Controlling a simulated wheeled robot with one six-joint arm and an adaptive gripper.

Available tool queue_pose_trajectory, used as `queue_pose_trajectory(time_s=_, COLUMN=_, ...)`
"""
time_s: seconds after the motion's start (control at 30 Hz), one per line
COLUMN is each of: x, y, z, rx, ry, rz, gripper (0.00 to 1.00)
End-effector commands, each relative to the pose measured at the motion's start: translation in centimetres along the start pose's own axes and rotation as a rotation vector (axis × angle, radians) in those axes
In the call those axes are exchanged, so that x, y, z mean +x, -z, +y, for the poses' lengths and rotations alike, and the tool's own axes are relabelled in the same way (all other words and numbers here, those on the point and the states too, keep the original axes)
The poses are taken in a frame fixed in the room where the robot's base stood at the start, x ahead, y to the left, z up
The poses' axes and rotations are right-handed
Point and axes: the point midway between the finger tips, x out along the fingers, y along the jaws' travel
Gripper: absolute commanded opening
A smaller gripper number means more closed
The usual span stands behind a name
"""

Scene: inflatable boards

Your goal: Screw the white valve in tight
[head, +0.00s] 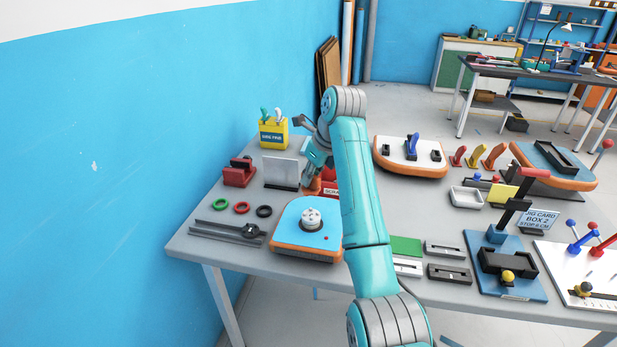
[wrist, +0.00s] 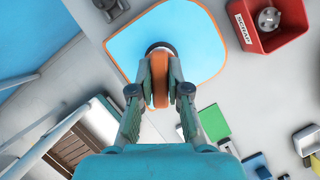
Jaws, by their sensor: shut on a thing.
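The white valve (head: 311,217) sits in a dark round seat in the blue-topped board (head: 290,238), which has an orange rim. The board also shows in the wrist view (wrist: 205,55). My gripper (head: 313,187) is just behind the valve in the head view, pointing down. In the wrist view, my gripper (wrist: 160,82) is shut on an orange rounded thing (wrist: 160,90), held over the board. A dark round part (wrist: 161,47) shows just past the fingertips. The orange thing hides most of what lies under it, so I cannot tell whether it touches the valve.
A red SCRAP bin (wrist: 270,35) beside the board holds a grey valve. Green, red and black rings (head: 241,208) and a dark wrench-like tool (head: 250,230) lie left of the board. A grey upright plate (head: 281,171) stands behind it. Plates and fixtures crowd the right side.

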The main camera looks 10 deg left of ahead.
Motion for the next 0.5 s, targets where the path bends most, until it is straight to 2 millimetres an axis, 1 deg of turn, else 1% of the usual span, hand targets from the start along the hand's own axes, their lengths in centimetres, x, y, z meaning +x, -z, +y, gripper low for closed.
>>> queue_pose_trajectory(time_s=0.27, x=0.5, y=0.2, z=0.0, rx=0.0, ry=-0.001, rz=0.001, gripper=0.0)
queue_pose_trajectory(time_s=0.5, x=2.0, y=0.8, z=0.1, rx=0.0, ry=-0.002, rz=0.002, gripper=0.0)
